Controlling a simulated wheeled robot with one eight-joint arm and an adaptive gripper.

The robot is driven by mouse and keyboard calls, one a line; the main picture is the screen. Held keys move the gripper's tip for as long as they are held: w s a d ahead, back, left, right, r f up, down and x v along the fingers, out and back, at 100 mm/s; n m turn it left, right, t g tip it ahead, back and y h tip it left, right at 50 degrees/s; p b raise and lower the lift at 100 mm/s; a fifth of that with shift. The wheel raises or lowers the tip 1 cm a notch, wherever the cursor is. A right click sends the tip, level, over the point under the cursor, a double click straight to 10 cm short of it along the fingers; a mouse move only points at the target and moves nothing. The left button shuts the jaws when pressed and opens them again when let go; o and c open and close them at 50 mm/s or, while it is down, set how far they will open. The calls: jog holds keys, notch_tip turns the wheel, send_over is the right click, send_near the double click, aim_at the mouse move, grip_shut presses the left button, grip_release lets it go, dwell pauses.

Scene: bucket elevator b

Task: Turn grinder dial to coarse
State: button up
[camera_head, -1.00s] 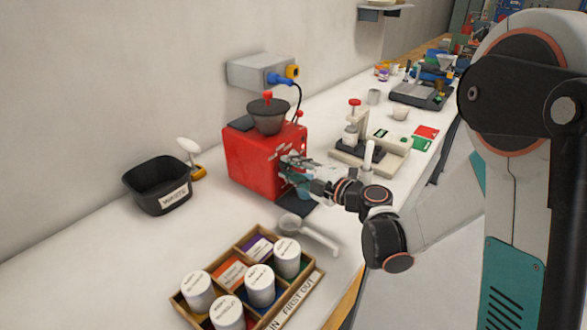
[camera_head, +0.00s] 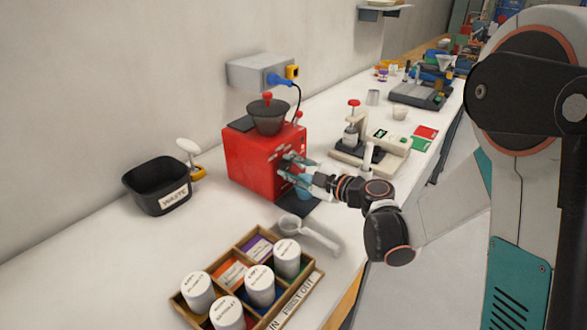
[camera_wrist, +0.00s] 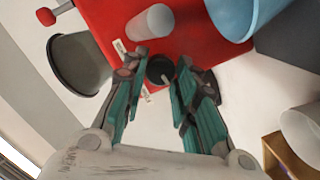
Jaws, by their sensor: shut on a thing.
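The red grinder (camera_head: 250,165) stands on the white counter against the wall, with a dark hopper (camera_head: 268,118) on top. In the wrist view its red front (camera_wrist: 205,45) fills the top middle. A round black dial (camera_wrist: 160,69) sits on that front, between my fingertips, with small pale label strips near it. My gripper (camera_head: 290,172) reaches the grinder's front from the right; in the wrist view its teal fingers (camera_wrist: 158,74) are on either side of the dial, shut on it. The dial's marks and setting are too small to read.
A blue cup (camera_wrist: 245,14) is close by under the grinder's front. A white scoop (camera_head: 310,233) and a wooden tray (camera_head: 313,276) of white jars lie nearer. A black waste bin (camera_head: 140,192) is left; a press (camera_head: 352,140) on a scale is right.

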jog(key=o, duration=1)
jog(key=shift+o, duration=0.2)
jog(key=v, duration=1.2)
jog(key=shift+o, duration=0.2)
